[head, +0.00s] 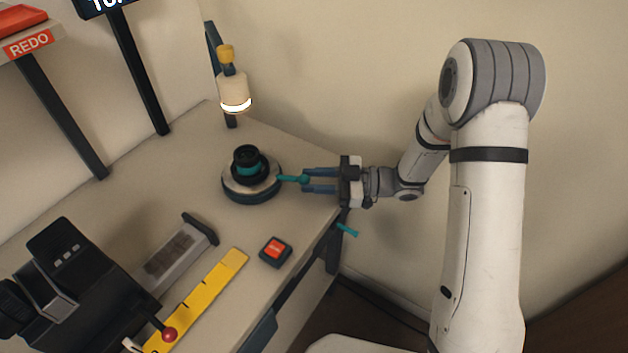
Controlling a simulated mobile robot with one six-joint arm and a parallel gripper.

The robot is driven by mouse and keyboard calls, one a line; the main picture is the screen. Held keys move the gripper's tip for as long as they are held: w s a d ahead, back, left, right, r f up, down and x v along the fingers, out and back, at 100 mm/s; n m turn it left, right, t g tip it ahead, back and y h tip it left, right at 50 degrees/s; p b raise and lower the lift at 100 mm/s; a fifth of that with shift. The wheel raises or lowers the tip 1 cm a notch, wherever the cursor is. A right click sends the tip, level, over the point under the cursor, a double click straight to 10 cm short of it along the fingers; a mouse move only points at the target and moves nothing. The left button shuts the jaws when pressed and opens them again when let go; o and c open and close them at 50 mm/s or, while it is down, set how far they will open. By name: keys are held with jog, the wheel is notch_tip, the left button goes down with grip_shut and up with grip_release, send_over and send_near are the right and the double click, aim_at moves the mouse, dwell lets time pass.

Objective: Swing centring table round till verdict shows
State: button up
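The centring table (236,192) is a round, pale-topped disc with a dark base, near the far right corner of the bench. A black lens part (246,155) with a teal band stands upright on it. A teal handle (289,179) sticks out from the disc to the right. My gripper (306,180) reaches in from the right, its two blue fingers on either side of the handle's end. Whether the fingers press on the handle cannot be told. No verdict readout can be made out; a dark sign (98,5) at the top is cut off.
A lamp (234,92) with a glowing ring stands behind the table. A red button box (276,251), a yellow strip (212,292), a grey slide (172,254) and a black machine (75,290) lie nearer. A REDO shelf (30,42) is upper left. The bench edge runs below my gripper.

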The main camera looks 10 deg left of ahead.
jog(key=o, duration=0.4)
jog(key=shift+s, duration=0.15)
jog(key=shift+c, duration=0.2)
jog(key=shift+v, duration=3.9)
